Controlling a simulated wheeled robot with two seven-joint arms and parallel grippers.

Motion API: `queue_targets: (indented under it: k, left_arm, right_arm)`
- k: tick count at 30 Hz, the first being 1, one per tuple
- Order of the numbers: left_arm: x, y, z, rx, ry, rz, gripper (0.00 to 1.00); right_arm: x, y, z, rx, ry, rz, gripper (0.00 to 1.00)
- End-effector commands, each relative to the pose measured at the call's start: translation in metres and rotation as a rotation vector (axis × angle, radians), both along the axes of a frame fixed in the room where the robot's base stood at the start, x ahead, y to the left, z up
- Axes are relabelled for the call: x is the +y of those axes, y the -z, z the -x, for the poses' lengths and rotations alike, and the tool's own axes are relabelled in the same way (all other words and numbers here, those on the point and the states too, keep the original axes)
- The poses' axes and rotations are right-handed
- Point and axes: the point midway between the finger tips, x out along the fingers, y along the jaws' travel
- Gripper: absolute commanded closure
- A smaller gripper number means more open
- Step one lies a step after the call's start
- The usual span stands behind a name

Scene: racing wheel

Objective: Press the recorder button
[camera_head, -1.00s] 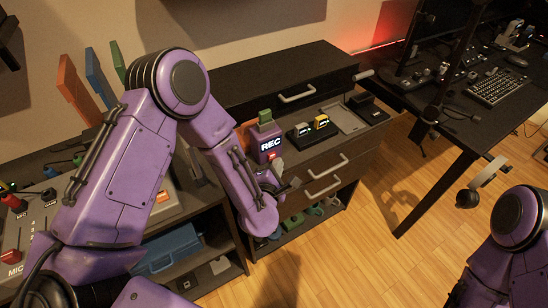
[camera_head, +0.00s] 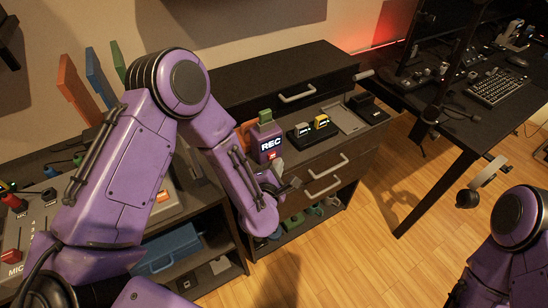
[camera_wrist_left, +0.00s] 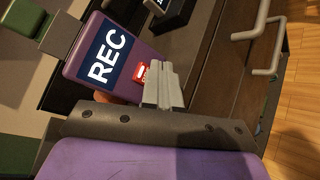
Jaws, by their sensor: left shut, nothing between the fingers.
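The recorder (camera_head: 266,139) is a purple box with a dark "REC" label and a green piece on top, standing on the dark cabinet. Its red button (camera_head: 272,155) sits below the label. In the left wrist view the recorder (camera_wrist_left: 86,70) is tilted and its red button (camera_wrist_left: 141,72) shows a small lit white mark. My left gripper (camera_head: 284,172) is shut and empty, just in front of the recorder. In the wrist view its closed fingertips (camera_wrist_left: 163,66) are right beside the button; I cannot tell whether they touch it. My right gripper is out of view; only that arm shows.
Two small devices (camera_head: 311,127) and a grey tray (camera_head: 345,119) stand right of the recorder on the cabinet. Drawer handles (camera_head: 323,172) stick out below. A black desk (camera_head: 462,125) with a keyboard (camera_head: 497,88) is at right. The wooden floor between is clear.

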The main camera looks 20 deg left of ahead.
Motion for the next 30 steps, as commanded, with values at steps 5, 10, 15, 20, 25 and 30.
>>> queue_targets:
  k: [5, 10, 15, 20, 25, 30]
  left_arm:
    - [0.0, 0.0, 0.0, 0.0, 0.0, 0.0, 1.0]
    - [0.0001, -0.0001, 0.0, 0.0, 0.0, 0.0, 1.0]
    - [0.0001, 0.0, 0.0, 0.0, 0.0, 0.0, 1.0]
    - [0.0034, -0.0002, -0.0027, -0.001, -0.003, 0.0, 1.0]
    - [0.0075, -0.0002, -0.0067, -0.001, -0.001, 0.0, 1.0]
    - [0.0074, -0.0002, -0.0066, 0.0, 0.0, 0.0, 1.0]
  right_arm:
    - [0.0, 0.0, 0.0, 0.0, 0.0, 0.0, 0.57]
    - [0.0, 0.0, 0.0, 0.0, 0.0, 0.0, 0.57]
    - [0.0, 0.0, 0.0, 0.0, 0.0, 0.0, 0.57]
    - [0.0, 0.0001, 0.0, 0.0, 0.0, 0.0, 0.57]
    - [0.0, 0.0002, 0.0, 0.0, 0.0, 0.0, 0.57]
    - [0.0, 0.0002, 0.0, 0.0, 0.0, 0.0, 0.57]
